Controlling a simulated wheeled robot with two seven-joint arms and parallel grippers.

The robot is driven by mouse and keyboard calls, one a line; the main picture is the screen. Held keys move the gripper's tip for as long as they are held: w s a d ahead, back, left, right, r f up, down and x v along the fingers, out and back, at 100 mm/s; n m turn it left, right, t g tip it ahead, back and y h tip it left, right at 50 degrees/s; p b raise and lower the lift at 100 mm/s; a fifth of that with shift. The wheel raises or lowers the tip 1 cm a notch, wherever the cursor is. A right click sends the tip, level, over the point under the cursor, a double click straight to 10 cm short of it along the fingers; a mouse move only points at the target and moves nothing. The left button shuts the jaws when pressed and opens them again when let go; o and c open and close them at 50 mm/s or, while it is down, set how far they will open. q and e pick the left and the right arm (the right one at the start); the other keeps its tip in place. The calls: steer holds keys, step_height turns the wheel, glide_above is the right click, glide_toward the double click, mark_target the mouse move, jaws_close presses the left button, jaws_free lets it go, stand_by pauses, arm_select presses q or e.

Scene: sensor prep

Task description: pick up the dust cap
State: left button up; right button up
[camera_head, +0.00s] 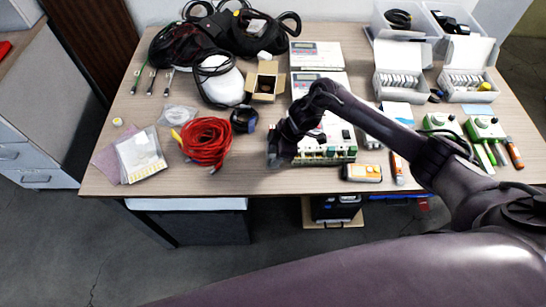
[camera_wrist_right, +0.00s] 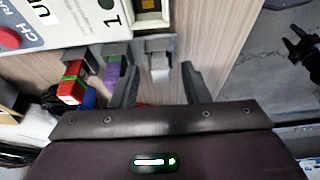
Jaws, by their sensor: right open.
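My right gripper (camera_head: 277,152) is over the front left corner of a device with a row of ports (camera_head: 335,154) near the table's front edge. In the right wrist view the gripper (camera_wrist_right: 158,84) is open, one finger on each side of a small grey piece at the device's edge. This grey piece (camera_wrist_right: 159,66) looks like the dust cap, though I cannot be sure. It sits between the fingertips with gaps on both sides. The arm and gripper hide it in the head view. My left gripper does not show.
Red-green (camera_wrist_right: 73,82) and purple (camera_wrist_right: 113,74) plugs sit close left of the gripper. A red cable coil (camera_head: 206,140) lies left on the table (camera_head: 240,180). A dark pronged shape at the wrist view's right edge is unclear.

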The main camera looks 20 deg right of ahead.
steer(key=shift+c, duration=0.4)
jaws_close()
steer(key=shift+r, duration=0.1)
